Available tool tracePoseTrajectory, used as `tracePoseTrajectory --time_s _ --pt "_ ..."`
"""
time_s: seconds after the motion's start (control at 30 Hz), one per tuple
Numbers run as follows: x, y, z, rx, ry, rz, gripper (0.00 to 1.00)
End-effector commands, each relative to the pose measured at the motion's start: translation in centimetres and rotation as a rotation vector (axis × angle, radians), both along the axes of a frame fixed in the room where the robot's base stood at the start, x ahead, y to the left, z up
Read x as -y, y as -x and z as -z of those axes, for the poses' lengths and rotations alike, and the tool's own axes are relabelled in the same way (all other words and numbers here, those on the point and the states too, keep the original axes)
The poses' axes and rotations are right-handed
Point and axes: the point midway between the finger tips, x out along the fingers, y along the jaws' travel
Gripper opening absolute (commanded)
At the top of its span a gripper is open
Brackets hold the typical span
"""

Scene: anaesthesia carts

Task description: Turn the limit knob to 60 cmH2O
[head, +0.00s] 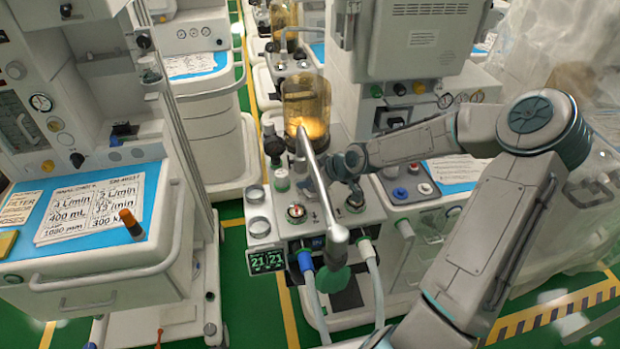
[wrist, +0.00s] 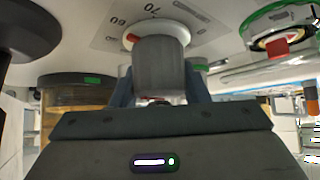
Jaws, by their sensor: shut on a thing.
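The limit knob is a grey grip (wrist: 162,65) on a white round base (wrist: 178,35) with a red mark at its left edge, seen close in the wrist view. The red mark is on the side of that left number. My gripper (wrist: 160,88) is shut on the knob, one finger on each side. In the head view my gripper (head: 350,188) reaches down to the knob (head: 355,204) on the machine's top panel, partly hiding it.
A second knob with a green ring and red centre (wrist: 277,46) sits to the right in the wrist view. In the head view a slanted metal tube (head: 315,180) and an amber canister (head: 307,105) stand close to my gripper. A cart (head: 90,270) stands at left.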

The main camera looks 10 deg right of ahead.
Motion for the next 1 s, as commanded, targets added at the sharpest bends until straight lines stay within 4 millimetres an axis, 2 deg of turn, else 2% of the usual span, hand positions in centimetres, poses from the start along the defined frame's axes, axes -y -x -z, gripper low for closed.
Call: tracePoseTrajectory --time_s 0.13,0.17,0.23,0.63,1.0 --pt "0.0 0.0 0.0 0.001 0.001 0.000 0.18" --pt "0.0 0.0 0.0 0.001 0.001 0.000 0.44" --pt "0.0 0.0 0.0 0.001 0.001 0.000 0.63" --pt "0.2 0.2 -0.4 0.000 -0.001 -0.001 0.63" --pt "2.5 2.7 -3.8 0.001 0.000 0.004 0.63"
